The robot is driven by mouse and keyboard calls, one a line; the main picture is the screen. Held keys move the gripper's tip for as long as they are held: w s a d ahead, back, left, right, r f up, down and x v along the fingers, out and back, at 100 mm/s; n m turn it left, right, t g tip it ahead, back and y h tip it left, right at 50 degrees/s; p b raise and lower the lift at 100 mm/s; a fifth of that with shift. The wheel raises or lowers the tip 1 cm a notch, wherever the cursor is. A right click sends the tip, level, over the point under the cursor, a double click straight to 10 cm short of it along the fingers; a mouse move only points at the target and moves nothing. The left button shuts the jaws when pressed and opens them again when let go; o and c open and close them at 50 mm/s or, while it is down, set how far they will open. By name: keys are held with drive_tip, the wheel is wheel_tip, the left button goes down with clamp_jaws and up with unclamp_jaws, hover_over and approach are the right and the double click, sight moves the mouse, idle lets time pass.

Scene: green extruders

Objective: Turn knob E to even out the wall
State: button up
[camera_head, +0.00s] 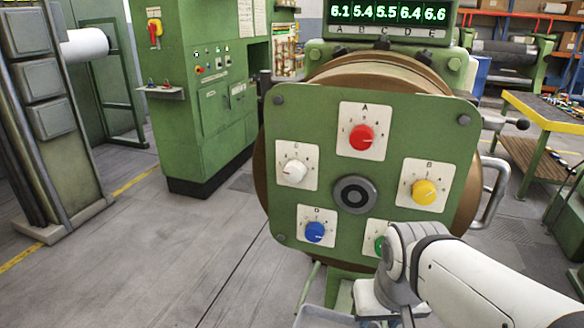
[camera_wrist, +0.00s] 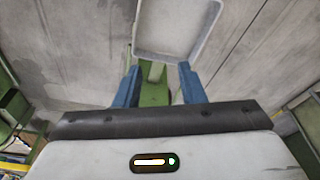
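The lit display (camera_head: 388,12) above reads 6.1, 5.4, 5.5, 6.4, 6.6 over the letters A to E. My gripper (camera_wrist: 158,76) shows in the wrist view with two blue fingers apart and nothing between them. It points down past the extruder's foot towards a grey tray.
Around the central dark hub (camera_head: 355,194) sit red knob A (camera_head: 361,137), yellow knob B (camera_head: 425,192), blue knob D (camera_head: 315,232) and a green knob (camera_head: 379,243), partly hidden by my arm. A metal handle (camera_head: 495,192) juts out right. Floor on the left is clear.

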drive_tip(key=shift+o, duration=1.4)
drive_tip(key=shift+f+n, duration=0.15)
drive_tip(key=shift+n, duration=0.35)
drive_tip(key=shift+o, duration=0.9)
drive_tip(key=shift+w+a+f+n+h+b, duration=0.15)
drive_tip(key=shift+n+h, duration=0.15)
drive_tip(key=shift+n, duration=0.3)
drive_tip(key=shift+a+r+n+h+b, duration=0.15)
drive_tip(key=shift+n+h, duration=0.15)
drive_tip(key=shift+n, duration=0.3)
drive_tip(key=n+t+h+b, duration=0.45)
drive_tip(key=n+t, duration=0.95)
drive_tip(key=n, duration=1.5)
approach(293, 176)
drive_tip(key=w+p, duration=0.1)
drive_tip(key=shift+x, duration=3.85)
drive_tip(key=shift+c, duration=0.4)
